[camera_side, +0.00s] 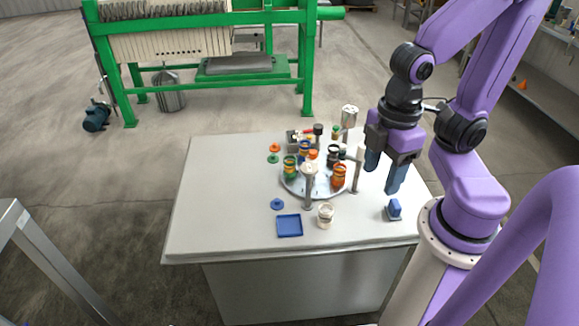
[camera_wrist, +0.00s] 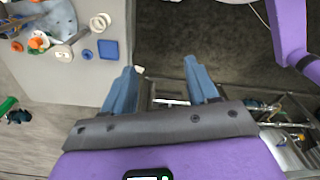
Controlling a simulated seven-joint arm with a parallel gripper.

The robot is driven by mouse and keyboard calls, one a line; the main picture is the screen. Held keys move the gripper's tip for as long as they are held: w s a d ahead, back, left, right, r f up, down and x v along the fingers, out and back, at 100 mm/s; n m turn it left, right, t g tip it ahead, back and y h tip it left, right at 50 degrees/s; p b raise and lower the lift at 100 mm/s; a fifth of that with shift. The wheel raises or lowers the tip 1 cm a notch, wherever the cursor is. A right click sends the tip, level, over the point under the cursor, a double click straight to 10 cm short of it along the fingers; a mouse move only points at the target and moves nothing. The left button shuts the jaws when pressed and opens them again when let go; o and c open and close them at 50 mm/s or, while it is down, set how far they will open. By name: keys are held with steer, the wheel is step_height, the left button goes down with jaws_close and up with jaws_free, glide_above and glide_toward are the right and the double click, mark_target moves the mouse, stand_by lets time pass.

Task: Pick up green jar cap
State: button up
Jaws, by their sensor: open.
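The green jar cap (camera_side: 273,159) lies flat on the white table, left of the round metal platform and just below an orange cap (camera_side: 274,147) in the side view. I cannot make out the green cap clearly in the wrist view. My gripper (camera_side: 383,178) is open and empty, above the right part of the table, well to the right of the green cap. In the wrist view its two blue fingers (camera_wrist: 160,70) are spread apart with nothing between them.
The round platform (camera_side: 292,186) carries several jars and posts. A blue cap (camera_side: 277,204), a blue tray (camera_side: 289,225), a white jar (camera_side: 325,216) and a blue block-like item (camera_side: 394,209) stand nearer the front. The table's left part (camera_side: 215,200) is clear.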

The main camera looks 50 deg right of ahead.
steer(key=shift+c, duration=1)
